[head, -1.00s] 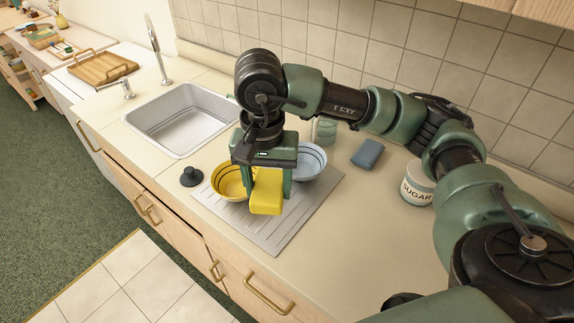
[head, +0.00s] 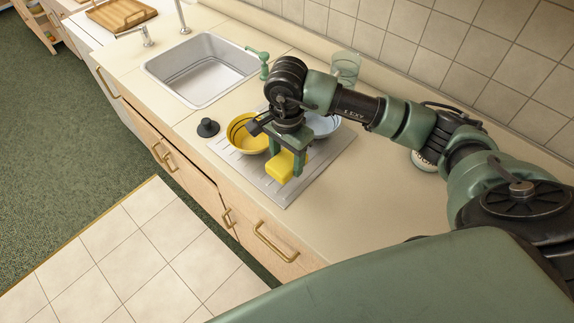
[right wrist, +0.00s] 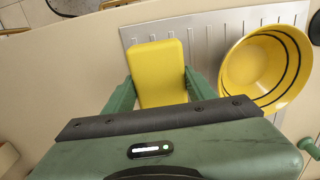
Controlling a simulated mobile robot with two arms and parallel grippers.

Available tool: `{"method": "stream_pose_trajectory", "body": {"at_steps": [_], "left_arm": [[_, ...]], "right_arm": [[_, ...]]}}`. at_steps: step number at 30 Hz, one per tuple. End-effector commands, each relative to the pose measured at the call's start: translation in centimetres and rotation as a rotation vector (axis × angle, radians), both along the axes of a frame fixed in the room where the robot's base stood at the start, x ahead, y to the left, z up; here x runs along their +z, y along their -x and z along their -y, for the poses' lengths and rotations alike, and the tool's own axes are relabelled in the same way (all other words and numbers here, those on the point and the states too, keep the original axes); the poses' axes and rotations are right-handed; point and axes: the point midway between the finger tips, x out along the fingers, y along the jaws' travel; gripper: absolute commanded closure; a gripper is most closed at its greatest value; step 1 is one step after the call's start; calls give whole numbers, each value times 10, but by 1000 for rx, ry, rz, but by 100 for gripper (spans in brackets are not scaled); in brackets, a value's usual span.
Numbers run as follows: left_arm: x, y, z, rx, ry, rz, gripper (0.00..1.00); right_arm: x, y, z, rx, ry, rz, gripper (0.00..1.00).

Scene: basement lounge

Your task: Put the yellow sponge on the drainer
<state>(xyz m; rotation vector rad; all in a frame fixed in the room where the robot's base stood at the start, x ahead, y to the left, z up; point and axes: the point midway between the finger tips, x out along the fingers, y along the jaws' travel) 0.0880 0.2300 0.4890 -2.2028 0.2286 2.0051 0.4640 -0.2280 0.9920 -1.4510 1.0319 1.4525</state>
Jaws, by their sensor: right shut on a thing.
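My right gripper (head: 287,165) is shut on the yellow sponge (head: 279,167) and points down. The right wrist view shows the sponge (right wrist: 157,72) upright between the two green fingers. The drainer (head: 284,194) is a grey ribbed board on the counter, right of the sink; it also shows in the right wrist view (right wrist: 205,35). The sponge is over the front part of the drainer; I cannot tell whether it touches. My left gripper is not in view.
A yellow bowl (head: 241,134) and a partly hidden pale blue bowl (head: 324,126) stand on the back of the drainer. A black stopper (head: 208,128) lies left of it. The sink (head: 200,72), a green pump-like item (head: 263,62) and a glass (head: 345,68) are beyond.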

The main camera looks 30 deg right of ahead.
Motion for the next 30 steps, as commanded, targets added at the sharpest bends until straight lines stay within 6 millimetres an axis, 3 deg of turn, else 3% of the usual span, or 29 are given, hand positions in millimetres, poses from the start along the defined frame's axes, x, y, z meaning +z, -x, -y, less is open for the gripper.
{"method": "stream_pose_trajectory", "body": {"at_steps": [12,26,27,29,30], "left_arm": [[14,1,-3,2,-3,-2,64],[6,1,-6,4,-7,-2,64],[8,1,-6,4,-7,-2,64],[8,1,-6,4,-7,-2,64],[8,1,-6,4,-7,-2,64]], "right_arm": [[-47,0,0,0,1,-2,77],[-55,0,0,1,1,1,77],[-54,0,0,1,1,1,36],[-53,0,0,1,1,1,23],[-53,0,0,1,1,0,23]]}}
